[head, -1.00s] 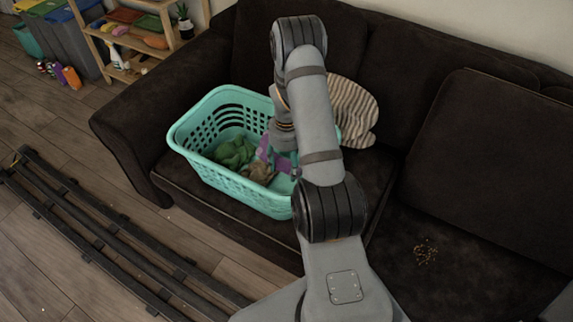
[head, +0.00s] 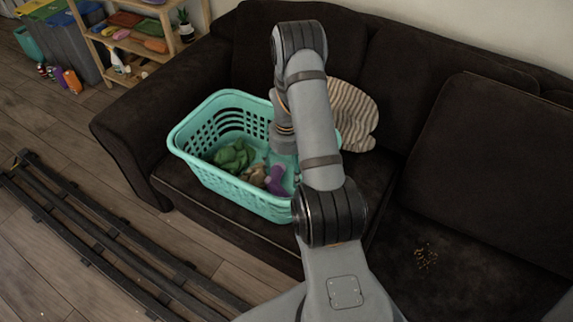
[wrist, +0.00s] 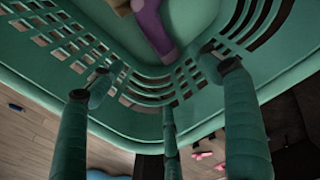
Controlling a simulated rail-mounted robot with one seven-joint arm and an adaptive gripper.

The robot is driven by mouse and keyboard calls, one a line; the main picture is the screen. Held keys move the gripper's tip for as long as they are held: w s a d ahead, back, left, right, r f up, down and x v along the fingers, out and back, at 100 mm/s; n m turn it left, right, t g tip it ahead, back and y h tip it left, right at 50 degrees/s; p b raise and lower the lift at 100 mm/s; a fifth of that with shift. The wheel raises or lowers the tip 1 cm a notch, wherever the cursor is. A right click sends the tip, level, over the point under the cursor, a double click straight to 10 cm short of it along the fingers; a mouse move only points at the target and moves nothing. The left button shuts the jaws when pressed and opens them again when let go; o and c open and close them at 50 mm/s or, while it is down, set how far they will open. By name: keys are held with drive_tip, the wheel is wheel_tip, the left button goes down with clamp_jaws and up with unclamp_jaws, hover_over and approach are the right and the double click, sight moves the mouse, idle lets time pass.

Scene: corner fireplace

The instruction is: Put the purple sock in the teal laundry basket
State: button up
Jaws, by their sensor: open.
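The purple sock (head: 277,181) lies in the teal laundry basket (head: 262,204), at its near right end beside a tan cloth (head: 254,175) and a green cloth (head: 234,155). The sock also shows at the top of the wrist view (wrist: 152,27), ahead of my gripper and apart from it. My gripper (wrist: 160,72) is open and empty, its green fingers spread over the basket's slotted wall (wrist: 205,110). In the head view my arm comes down over the basket's right side and hides part of it.
The basket stands on a dark brown sofa (head: 440,150). A striped cushion (head: 352,115) rests behind my arm. Some crumbs (head: 426,255) lie on the right seat. A wooden shelf (head: 120,45) and bottles (head: 62,77) stand at the upper left.

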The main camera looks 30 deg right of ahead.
wheel_tip(320, 180, up, 12)
idle(0.4)
drive_tip(key=shift+f, duration=0.15)
wheel_tip(320, 180, down, 12)
wheel_tip(320, 180, up, 7)
drive_tip(key=p, duration=0.6)
drive_tip(key=shift+f, duration=0.2)
drive_tip(key=shift+f, duration=0.1)
